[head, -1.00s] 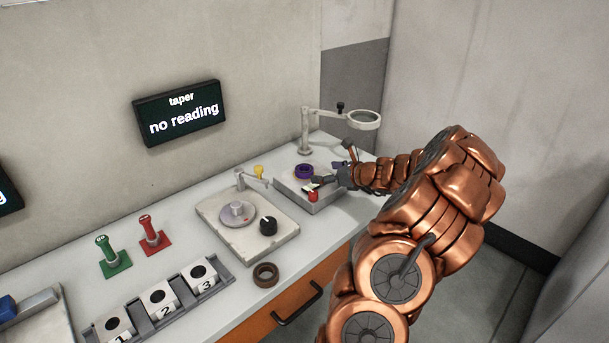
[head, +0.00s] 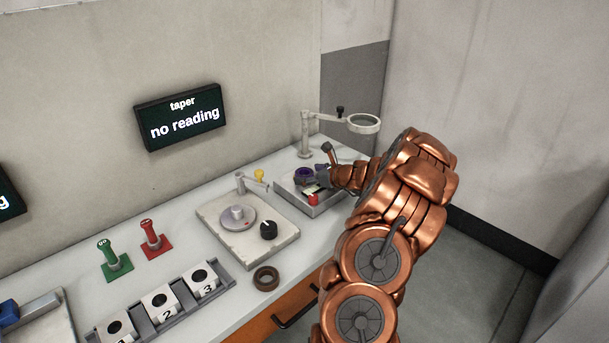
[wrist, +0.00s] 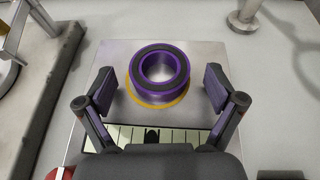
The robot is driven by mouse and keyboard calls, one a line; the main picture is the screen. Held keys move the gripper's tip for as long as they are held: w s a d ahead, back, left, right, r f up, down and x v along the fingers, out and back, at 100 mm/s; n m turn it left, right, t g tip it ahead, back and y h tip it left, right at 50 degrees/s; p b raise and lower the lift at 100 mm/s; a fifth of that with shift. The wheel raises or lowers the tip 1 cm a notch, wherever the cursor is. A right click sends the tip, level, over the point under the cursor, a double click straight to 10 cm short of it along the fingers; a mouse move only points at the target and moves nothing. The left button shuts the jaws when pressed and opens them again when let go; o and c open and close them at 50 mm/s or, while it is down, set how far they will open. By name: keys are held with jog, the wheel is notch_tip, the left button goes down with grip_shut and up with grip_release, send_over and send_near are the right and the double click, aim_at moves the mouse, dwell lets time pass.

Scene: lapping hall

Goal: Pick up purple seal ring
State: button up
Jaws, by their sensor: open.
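The purple seal ring (wrist: 160,67) has a dark band on its top face and sits over a yellow ring or mark on a metal plate (wrist: 128,50). In the head view the ring (head: 304,173) is at the far right of the bench, partly covered by my gripper. My gripper (wrist: 160,92) is open, with one finger on each side of the ring in the wrist view. The fingertips are apart from the ring and slightly nearer the camera. Nothing is between the fingers except the view of the ring.
A magnifier on a stand (head: 362,124) rises behind the plate. A red knob (head: 313,199) is at the plate's front. A lapping plate with a black dial (head: 269,230) stands to the left, with a brown ring (head: 266,279) in front of it.

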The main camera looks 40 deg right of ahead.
jog(key=shift+c, duration=0.4)
jog(key=c, duration=1.3)
